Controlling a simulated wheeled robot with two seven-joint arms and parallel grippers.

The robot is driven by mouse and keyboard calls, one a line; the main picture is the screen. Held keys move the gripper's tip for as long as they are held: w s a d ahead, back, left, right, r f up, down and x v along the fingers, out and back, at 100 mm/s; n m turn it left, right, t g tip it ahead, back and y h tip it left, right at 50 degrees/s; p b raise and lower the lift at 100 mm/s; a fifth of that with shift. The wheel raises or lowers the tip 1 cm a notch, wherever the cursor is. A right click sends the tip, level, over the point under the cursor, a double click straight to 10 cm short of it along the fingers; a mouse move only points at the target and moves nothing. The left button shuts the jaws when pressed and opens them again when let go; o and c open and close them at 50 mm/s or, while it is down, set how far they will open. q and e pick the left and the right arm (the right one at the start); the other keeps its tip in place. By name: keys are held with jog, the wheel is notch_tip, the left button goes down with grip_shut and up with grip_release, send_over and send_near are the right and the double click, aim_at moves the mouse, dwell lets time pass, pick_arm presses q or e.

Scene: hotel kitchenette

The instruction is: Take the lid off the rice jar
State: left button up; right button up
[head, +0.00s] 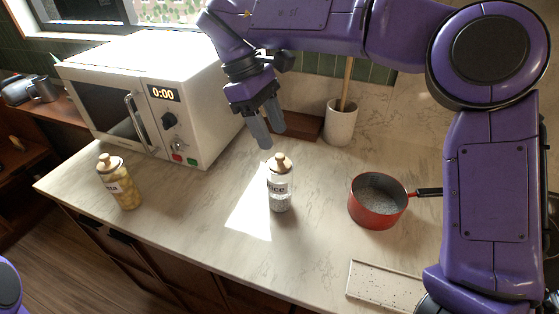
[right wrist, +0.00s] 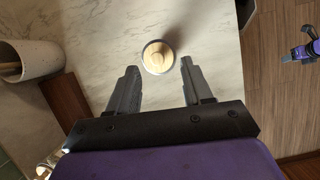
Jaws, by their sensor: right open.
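The rice jar (head: 279,196) is a small clear jar with a white label, standing upright on the counter. Its round wooden lid (head: 280,162) with a knob sits on top. In the right wrist view the lid (right wrist: 158,57) shows from above, just beyond and between the fingertips. My right gripper (head: 268,136) is open and empty, pointing down, slightly above and left of the lid in the head view, apart from it. A purple and grey part that looks like my left gripper (right wrist: 290,54) shows small at the right edge of the right wrist view; its fingers are unclear.
A second lidded jar (head: 121,186) with yellowish contents stands at the left, near a white microwave (head: 188,105). A red saucepan (head: 377,212) is right of the rice jar. A white crock (head: 340,124) and a brown board (head: 300,126) are behind. A speckled tray (head: 383,287) lies front right.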

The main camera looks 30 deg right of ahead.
aim_at(280, 156)
jog(key=f, duration=0.3)
jog(key=d+f+p, duration=0.1)
jog(key=f, duration=0.1)
jog(key=shift+d+f, duration=0.2)
jog(key=shift+f, duration=0.2)
jog(key=shift+s+r, duration=0.2)
jog(key=shift+s, duration=0.3)
jog(key=shift+c, duration=0.7)
jog(key=shift+a, duration=0.1)
jog(key=c, duration=0.5)
jog(key=shift+w, duration=0.15)
grip_shut()
